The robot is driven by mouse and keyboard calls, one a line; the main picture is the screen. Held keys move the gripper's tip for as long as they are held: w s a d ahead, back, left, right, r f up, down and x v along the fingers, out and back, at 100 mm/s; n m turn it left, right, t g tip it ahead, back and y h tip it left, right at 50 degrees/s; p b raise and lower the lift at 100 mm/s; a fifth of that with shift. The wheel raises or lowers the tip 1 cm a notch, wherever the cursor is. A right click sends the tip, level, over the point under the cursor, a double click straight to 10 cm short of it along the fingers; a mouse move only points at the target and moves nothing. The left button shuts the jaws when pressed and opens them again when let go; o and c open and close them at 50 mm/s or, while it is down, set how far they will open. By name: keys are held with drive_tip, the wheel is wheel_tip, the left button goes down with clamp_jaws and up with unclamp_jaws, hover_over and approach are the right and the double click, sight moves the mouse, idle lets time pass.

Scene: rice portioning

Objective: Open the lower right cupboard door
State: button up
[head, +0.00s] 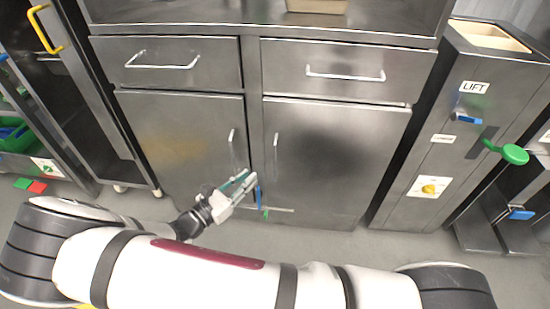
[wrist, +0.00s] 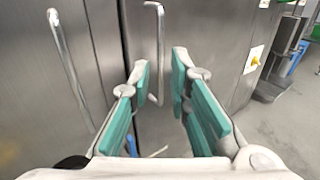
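The lower right cupboard door (head: 335,160) is grey metal and looks shut. Its upright bar handle (head: 276,150) is near its left edge; the handle also shows in the wrist view (wrist: 160,45). My gripper (head: 245,184) is low in front of the cupboard, below and left of that handle in the head view. In the wrist view my gripper (wrist: 157,85) is open, its teal-padded fingers apart. The handle's lower end appears in the gap between the fingertips; I cannot tell how far ahead of them it is. No contact is clear.
The lower left door (head: 185,140) has its own upright handle (head: 233,150), left of my fingers in the wrist view (wrist: 70,70). Two drawers with bar handles are above. A metal unit labelled LIFT (head: 440,130) stands to the right. Floor in front is clear on the right.

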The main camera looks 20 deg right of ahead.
sight(275, 156)
drive_tip(key=b+x, duration=0.3)
drive_tip(key=x, duration=0.9)
drive_tip(key=shift+w+d, duration=0.1)
drive_tip(key=shift+d, duration=0.3)
clamp_jaws()
